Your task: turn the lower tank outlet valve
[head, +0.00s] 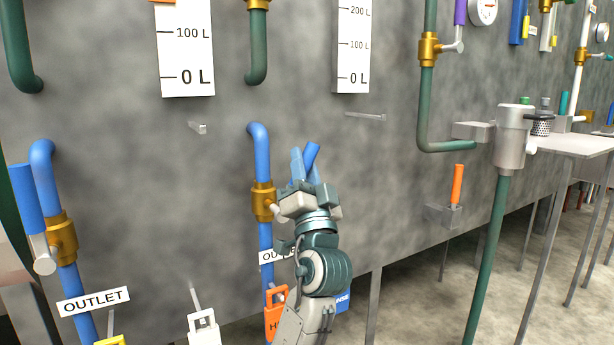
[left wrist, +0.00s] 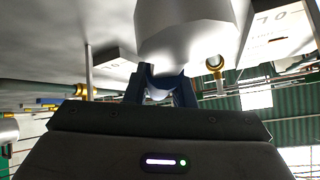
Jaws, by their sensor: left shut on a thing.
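The middle outlet valve has a brass body (head: 263,201) on a blue pipe (head: 259,140) that comes out of the grey tank wall. My left gripper (head: 304,168) is right beside this valve, its fingers pointing up and shut on the valve handle. A blue part of the handle (head: 312,153) shows tilted at the fingertips; the rest is hidden by the gripper. In the left wrist view the dark fingers (left wrist: 160,88) close below a large pale rounded piece. Another outlet valve (head: 62,240) with an upright blue handle (head: 26,198) stands at the far left. My right gripper is not in view.
An orange padlock (head: 277,308) and a partly covered label hang below the middle valve. A white padlock (head: 204,328) and an OUTLET label (head: 93,301) are lower left. A green pipe with a grey cup (head: 512,135) and a metal table (head: 570,145) stand at right.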

